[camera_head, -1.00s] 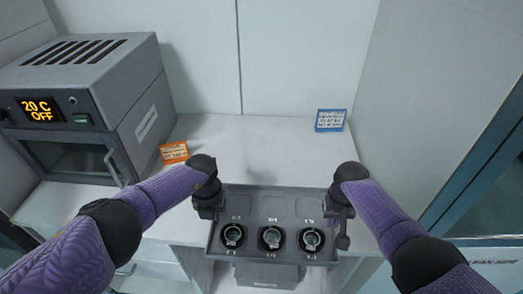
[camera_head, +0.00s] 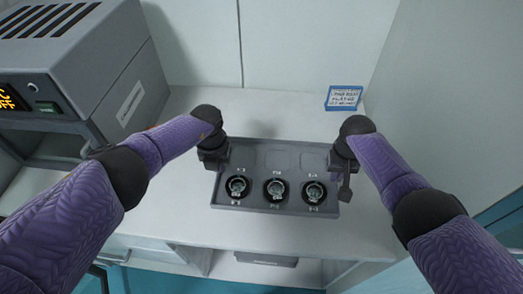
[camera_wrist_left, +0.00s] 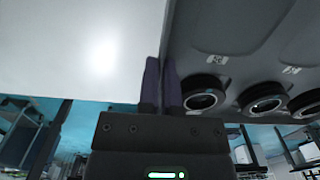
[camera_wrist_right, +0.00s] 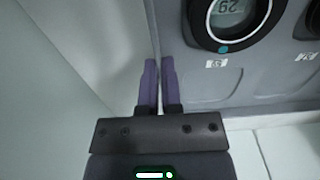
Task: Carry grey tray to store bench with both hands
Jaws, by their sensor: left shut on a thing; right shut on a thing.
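The grey tray (camera_head: 275,204) is held level in front of me, over the white bench (camera_head: 180,215). Three round dark-rimmed pieces with clear middles sit in its front row, the middle one (camera_head: 276,190) among them; the back row of recesses is empty. My left gripper (camera_head: 214,158) is shut on the tray's left edge, and its fingers (camera_wrist_left: 160,85) pinch the rim in the left wrist view. My right gripper (camera_head: 343,160) is shut on the right edge, with its fingers (camera_wrist_right: 160,85) on the rim in the right wrist view. Whether the tray touches the bench is unclear.
A grey oven-like unit (camera_head: 85,75) with an orange display stands at the left. A blue-framed sign (camera_head: 343,98) stands at the back right. A wall closes the right side. The bench top behind the tray is clear. An open shelf lies below.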

